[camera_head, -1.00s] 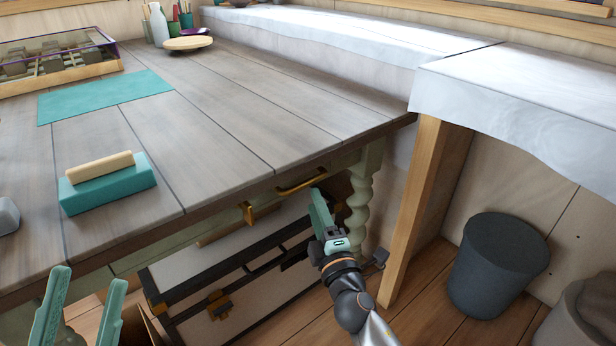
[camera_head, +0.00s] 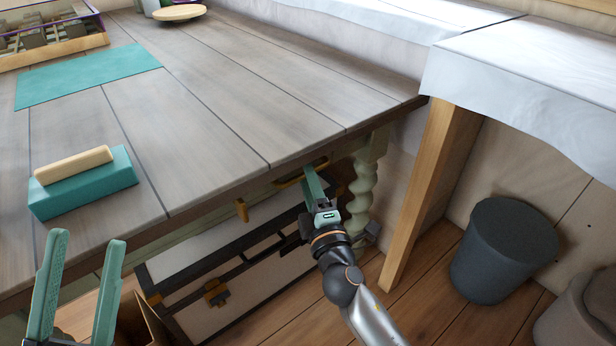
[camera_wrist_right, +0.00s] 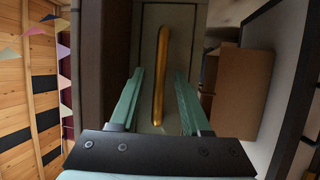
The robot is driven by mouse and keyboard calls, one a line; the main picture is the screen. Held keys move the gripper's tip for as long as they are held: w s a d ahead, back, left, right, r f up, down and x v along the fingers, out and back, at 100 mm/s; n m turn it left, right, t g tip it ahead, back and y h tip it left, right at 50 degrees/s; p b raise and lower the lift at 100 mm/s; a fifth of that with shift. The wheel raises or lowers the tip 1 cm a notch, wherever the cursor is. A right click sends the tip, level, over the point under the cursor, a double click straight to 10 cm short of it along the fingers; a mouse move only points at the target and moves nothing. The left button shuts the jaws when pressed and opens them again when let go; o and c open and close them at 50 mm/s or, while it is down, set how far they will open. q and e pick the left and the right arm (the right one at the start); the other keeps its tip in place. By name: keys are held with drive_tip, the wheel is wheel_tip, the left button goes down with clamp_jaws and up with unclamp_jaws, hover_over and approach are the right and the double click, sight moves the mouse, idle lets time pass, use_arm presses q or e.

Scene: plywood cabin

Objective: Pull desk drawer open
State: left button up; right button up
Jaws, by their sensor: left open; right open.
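The desk (camera_head: 210,100) has a worn plank top, with a drawer front under its edge. The brass drawer handle (camera_head: 290,181) shows under the right part of the edge, partly hidden by my right gripper. In the right wrist view the handle (camera_wrist_right: 160,75) is a long bar on the pale drawer front (camera_wrist_right: 176,50). My right gripper (camera_head: 309,172) is open, with its green fingers on either side of the handle and apart from it in the wrist view (camera_wrist_right: 158,95). My left gripper (camera_head: 84,245) is open and empty at the lower left, in front of the desk.
A teal block with a wooden grip (camera_head: 85,190) and a teal mat (camera_head: 85,75) lie on the desk. A white chest with dark bands (camera_head: 230,265) stands under it. A wooden post (camera_head: 425,190) and a dark bin (camera_head: 503,250) stand to the right.

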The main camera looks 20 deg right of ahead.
drive_tip(key=shift+c, duration=0.4)
clamp_jaws()
idle(0.9)
